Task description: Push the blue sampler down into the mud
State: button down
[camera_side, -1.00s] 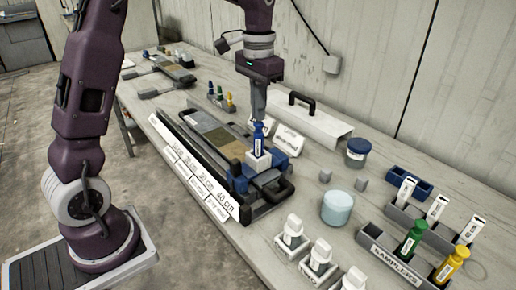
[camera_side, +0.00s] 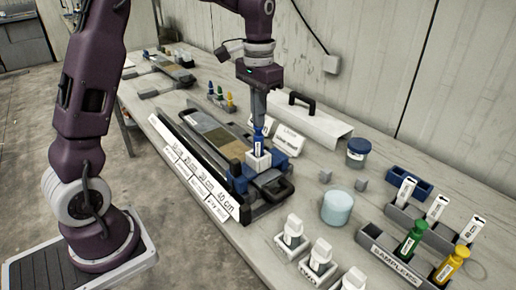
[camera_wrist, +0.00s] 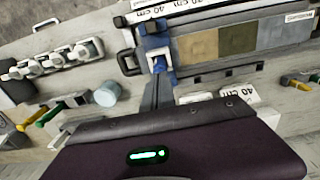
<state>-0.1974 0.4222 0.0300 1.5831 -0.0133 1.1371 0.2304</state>
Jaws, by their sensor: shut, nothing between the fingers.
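The blue sampler (camera_side: 258,142) stands upright in a pale square collar (camera_side: 258,162) at the near end of the long core tray (camera_side: 221,137). Its upper part and a white label show above the collar; its lower end is hidden. My gripper (camera_side: 259,122) is shut, pointing down, with its fingertips right at the sampler's top. They seem to touch it, and nothing is between them. In the wrist view the blue sampler (camera_wrist: 160,63) shows just beyond the fingers, beside the tray's coloured sections.
Green (camera_side: 412,238) and yellow (camera_side: 451,264) samplers stand in a grey rack at the right. White-capped holders (camera_side: 292,230) line the front edge. A pale blue round tub (camera_side: 337,207) and a dark blue jar (camera_side: 357,152) stand right of the tray. A black-handled white cover (camera_side: 312,122) lies behind.

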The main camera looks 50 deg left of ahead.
jog(key=shift+f, duration=0.45)
dwell(0.3)
jog(key=shift+r, duration=3.55)
jog(key=s+d+r+t, duration=0.2)
jog(key=s+d, duration=0.1)
jog(key=s, duration=0.4)
jog(key=s+d+r+t, duration=0.1)
jog(key=s+d+r, duration=0.2)
jog(key=s, duration=0.4)
jog(key=s+d+f+t, duration=0.2)
jog(key=s+f, duration=0.3)
jog(key=s, duration=0.6)
jog(key=shift+d+f+t, duration=0.25)
jog(key=shift+d+t, duration=0.05)
jog(key=shift+d, duration=0.05)
